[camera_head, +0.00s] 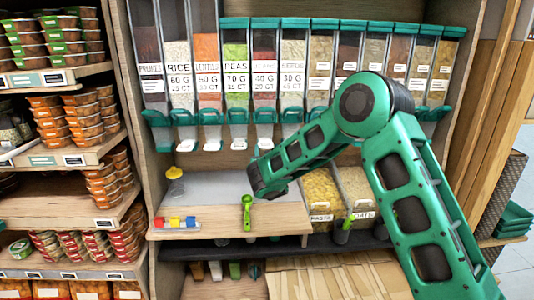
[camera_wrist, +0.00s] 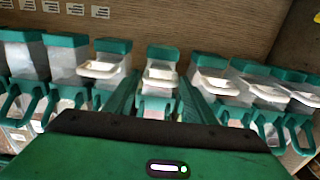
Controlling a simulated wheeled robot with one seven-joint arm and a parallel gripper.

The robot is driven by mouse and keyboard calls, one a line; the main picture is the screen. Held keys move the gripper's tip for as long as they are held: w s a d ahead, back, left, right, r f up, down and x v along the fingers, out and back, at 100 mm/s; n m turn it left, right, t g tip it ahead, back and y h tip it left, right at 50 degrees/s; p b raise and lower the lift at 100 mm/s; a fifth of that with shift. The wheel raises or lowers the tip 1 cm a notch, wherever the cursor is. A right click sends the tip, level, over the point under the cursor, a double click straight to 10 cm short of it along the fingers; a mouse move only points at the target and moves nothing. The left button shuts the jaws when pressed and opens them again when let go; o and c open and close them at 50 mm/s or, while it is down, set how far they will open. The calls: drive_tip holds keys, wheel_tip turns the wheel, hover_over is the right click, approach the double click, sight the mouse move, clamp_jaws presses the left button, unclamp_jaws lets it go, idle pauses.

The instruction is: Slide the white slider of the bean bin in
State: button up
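A row of clear bins with teal spouts hangs at the back in the head view. The label on one bin with dark red contents (camera_head: 264,75) seems to read "beans". Its white slider (camera_head: 265,143) shows at the spout, just above my arm. In the wrist view a white slider (camera_wrist: 160,74) sits in the middle, between the fingers of my gripper (camera_wrist: 159,88). The fingers are apart, one on each side of that spout; I cannot tell if they touch it. My arm hides the gripper in the head view. Which bin the middle one is cannot be read in the wrist view.
Other white sliders stick out beside it, one to the left (camera_wrist: 102,69) and one to the right (camera_wrist: 213,84). Below the bins, a wooden counter (camera_head: 200,215) bears a yellow-topped shaker (camera_head: 175,186), a green scoop (camera_head: 248,211) and coloured blocks (camera_head: 177,222). Pasta (camera_head: 322,192) fills an open bin.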

sight(268, 148)
drive_tip(key=c, duration=0.9)
drive_tip(key=w, duration=0.4)
drive_tip(key=shift+d, duration=0.2)
drive_tip(key=shift+r, duration=0.1)
drive_tip(key=o, duration=1.2)
drive_tip(key=shift+w, duration=0.1)
drive_tip(key=shift+a, duration=0.15)
